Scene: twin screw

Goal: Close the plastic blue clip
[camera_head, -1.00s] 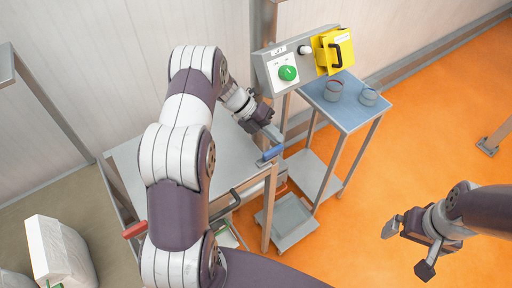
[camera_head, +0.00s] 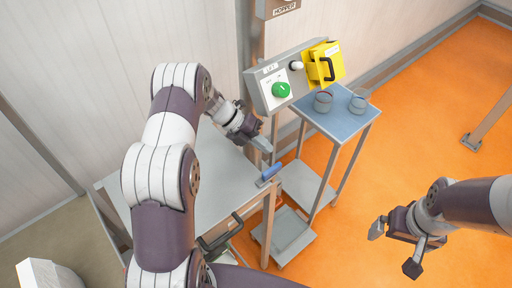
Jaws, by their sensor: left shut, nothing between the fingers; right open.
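The blue clip (camera_head: 270,173) is at the right edge of the grey metal table, near its front corner. My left gripper (camera_head: 262,147) is shut and empty, above and a little behind the clip, with a visible gap between them. Whether the clip is open or closed is too small to tell. My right gripper (camera_head: 391,246) is open and empty over the orange floor at the lower right, far from the clip.
The grey table (camera_head: 222,178) is partly hidden by my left arm. A control box with a green button (camera_head: 281,90) and a yellow box (camera_head: 325,64) stand behind. A small blue-topped stand (camera_head: 346,122) holds two grey containers. Orange floor is open at the right.

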